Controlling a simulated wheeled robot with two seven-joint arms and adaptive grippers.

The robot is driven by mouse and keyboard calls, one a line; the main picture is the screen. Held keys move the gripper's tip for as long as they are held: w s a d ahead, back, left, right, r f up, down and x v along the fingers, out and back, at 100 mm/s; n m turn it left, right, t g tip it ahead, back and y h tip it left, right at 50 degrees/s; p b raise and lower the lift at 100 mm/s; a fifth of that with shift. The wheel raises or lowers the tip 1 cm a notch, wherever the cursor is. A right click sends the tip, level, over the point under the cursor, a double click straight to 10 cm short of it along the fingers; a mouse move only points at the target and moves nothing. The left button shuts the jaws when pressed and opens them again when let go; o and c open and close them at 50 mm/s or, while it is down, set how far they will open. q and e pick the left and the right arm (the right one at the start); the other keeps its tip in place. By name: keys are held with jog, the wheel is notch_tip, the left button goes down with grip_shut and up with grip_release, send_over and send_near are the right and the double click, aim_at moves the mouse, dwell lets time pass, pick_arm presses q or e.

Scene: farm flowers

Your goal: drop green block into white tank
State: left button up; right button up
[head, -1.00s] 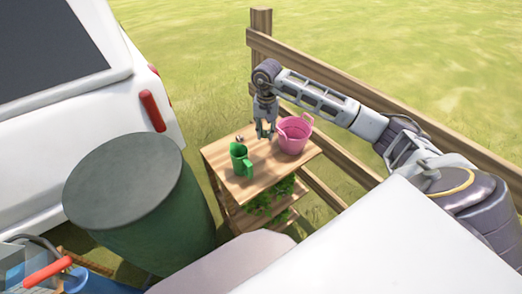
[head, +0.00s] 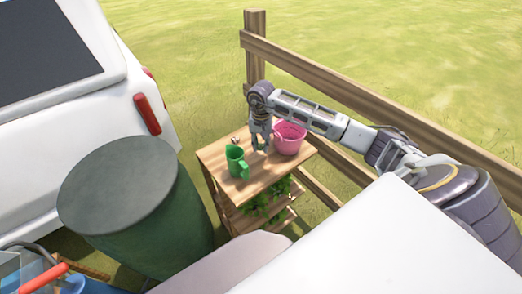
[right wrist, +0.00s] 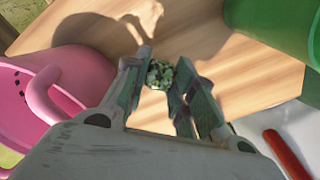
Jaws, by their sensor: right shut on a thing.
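A small speckled green block (right wrist: 159,74) is between the fingers of my right gripper (right wrist: 163,84) in the right wrist view. The gripper is shut on it, just above or at the wooden tabletop. In the head view my right gripper (head: 260,143) is over the table, between the green watering can (head: 236,161) and the pink bucket (head: 289,139); the block is too small to make out there. I cannot make out a white tank for certain. My left gripper is not in view.
The wooden table (head: 262,176) has leafy plants (head: 262,203) on its lower shelf. A wooden fence (head: 320,82) runs behind it. A large dark green barrel (head: 140,215) stands left of the table, beside a white vehicle (head: 125,120). A blue container (head: 72,284) shows at lower left.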

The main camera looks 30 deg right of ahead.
aim_at(261, 150)
jog(key=shift+f, duration=0.1)
jog(key=shift+f, duration=1.75)
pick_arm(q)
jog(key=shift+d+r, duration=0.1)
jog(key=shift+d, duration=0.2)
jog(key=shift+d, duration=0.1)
pick_arm(e)
jog(key=shift+f, duration=0.1)
jog(key=o, duration=0.9)
jog(key=shift+c, duration=0.2)
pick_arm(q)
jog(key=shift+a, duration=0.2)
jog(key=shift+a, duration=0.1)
